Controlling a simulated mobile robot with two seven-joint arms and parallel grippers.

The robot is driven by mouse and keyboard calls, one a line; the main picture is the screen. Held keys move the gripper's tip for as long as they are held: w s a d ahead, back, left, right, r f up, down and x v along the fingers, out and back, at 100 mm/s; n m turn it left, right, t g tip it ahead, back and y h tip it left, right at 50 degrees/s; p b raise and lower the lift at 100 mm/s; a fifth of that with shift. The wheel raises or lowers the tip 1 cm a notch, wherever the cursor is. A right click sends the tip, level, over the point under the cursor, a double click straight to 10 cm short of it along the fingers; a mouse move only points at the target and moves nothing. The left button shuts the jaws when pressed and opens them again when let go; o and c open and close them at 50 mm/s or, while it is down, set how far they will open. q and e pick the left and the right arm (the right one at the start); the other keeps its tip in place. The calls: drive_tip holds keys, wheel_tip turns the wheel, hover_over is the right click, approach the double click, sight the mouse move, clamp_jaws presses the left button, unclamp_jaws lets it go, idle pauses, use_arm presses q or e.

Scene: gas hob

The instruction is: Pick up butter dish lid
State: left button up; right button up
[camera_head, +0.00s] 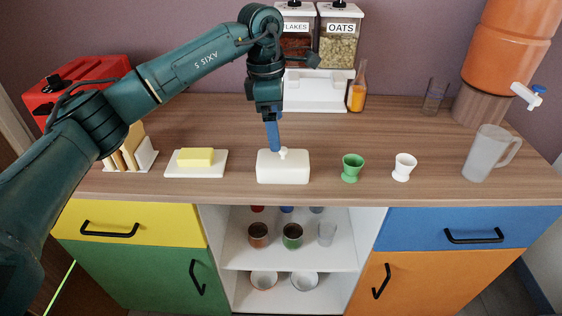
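The butter dish lid (284,172) is a white rounded box with a small knob on top. It rests upright on the wooden counter near its front edge. The yellow butter (196,157) lies uncovered on the white butter dish (215,172), left of the lid. My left gripper (275,149) points down with its blue fingers at the lid's knob, overlapping its left side in the picture. The fingers line up as one strip, so I cannot tell whether they are open or shut, or whether they touch the knob. My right gripper is not in view.
A green egg cup (352,168), a white egg cup (403,167) and a frosted jug (488,155) stand right of the lid. A toast rack (143,158) stands left of the butter. Cereal dispensers (338,42) and a juice bottle (357,90) are behind.

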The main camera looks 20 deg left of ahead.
sight(283, 158)
use_arm(q)
drive_tip(key=f, duration=0.3)
drive_tip(key=d+f, duration=0.1)
drive_tip(key=f, duration=0.5)
drive_tip(key=shift+d+f+p, duration=0.25)
drive_tip(key=shift+d+p, duration=0.1)
drive_tip(key=shift+p, duration=0.05)
